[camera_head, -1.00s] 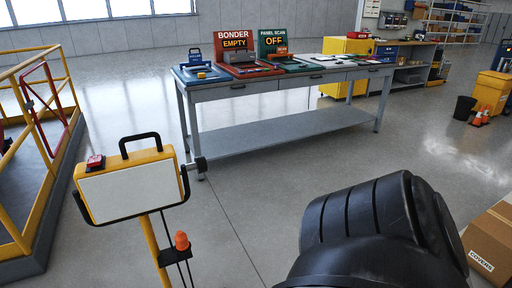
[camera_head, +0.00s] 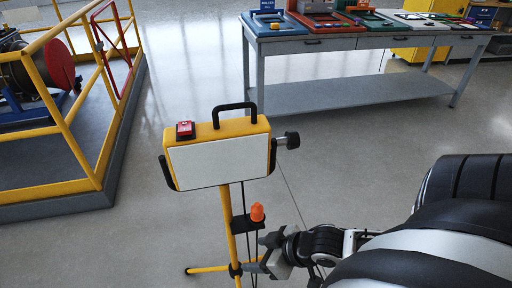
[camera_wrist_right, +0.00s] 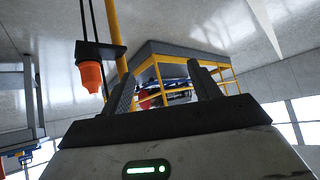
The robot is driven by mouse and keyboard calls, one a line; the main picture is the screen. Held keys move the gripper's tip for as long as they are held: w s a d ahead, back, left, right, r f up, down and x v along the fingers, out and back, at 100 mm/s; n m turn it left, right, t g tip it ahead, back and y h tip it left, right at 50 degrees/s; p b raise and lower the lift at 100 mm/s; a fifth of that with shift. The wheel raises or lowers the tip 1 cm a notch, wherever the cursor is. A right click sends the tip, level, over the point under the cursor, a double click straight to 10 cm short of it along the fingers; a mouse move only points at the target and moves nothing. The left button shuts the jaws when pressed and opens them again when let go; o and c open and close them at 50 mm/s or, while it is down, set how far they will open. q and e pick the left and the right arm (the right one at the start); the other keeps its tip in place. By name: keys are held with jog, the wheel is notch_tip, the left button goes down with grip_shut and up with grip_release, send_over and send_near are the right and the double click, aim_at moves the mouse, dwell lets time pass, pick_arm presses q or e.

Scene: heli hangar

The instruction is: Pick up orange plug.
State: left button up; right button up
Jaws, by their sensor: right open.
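The orange plug (camera_head: 257,212) sits upright on a small black bracket (camera_head: 247,225) on the yellow pole of a stand. In the right wrist view the plug (camera_wrist_right: 91,77) shows left of the jaws, outside the gap between the fingers. My right gripper (camera_head: 263,252) is just below and slightly right of the plug, close to the pole, and apart from the plug. In the wrist view its two fingers (camera_wrist_right: 165,88) are spread, with nothing between them. My left gripper is not in view.
A yellow work light (camera_head: 218,155) with a white face and black handle tops the stand. Black cords hang beside the pole (camera_head: 229,205). A yellow-railed platform (camera_head: 98,165) stands at left. A grey table (camera_head: 350,95) stands behind. Open floor lies between them.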

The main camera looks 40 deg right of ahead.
jog(key=g+h+p, duration=0.2)
send_near(260, 207)
jog(key=a+v, duration=0.1)
jog(key=v, duration=0.3)
jog(key=b+x, duration=0.1)
jog(key=x, duration=0.2)
jog(key=b+x, duration=0.2)
jog(key=x, duration=0.1)
jog(key=b+x, duration=0.1)
jog(key=x, duration=0.2)
jog(key=shift+w+d+f, duration=0.2)
jog(key=shift+d+f, duration=0.05)
jog(key=shift+f, duration=0.15)
jog(key=shift+w+a+f, duration=0.1)
jog(key=shift+w+f, duration=0.15)
jog(key=shift+f, duration=0.15)
jog(key=b+x, duration=0.1)
jog(key=x, duration=0.3)
jog(key=shift+w+f, duration=0.15)
jog(key=shift+f, duration=0.05)
jog(key=shift+w+f, duration=0.15)
jog(key=shift+f, duration=0.05)
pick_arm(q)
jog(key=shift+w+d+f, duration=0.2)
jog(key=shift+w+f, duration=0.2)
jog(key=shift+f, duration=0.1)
pick_arm(e)
jog(key=c, duration=1.1)
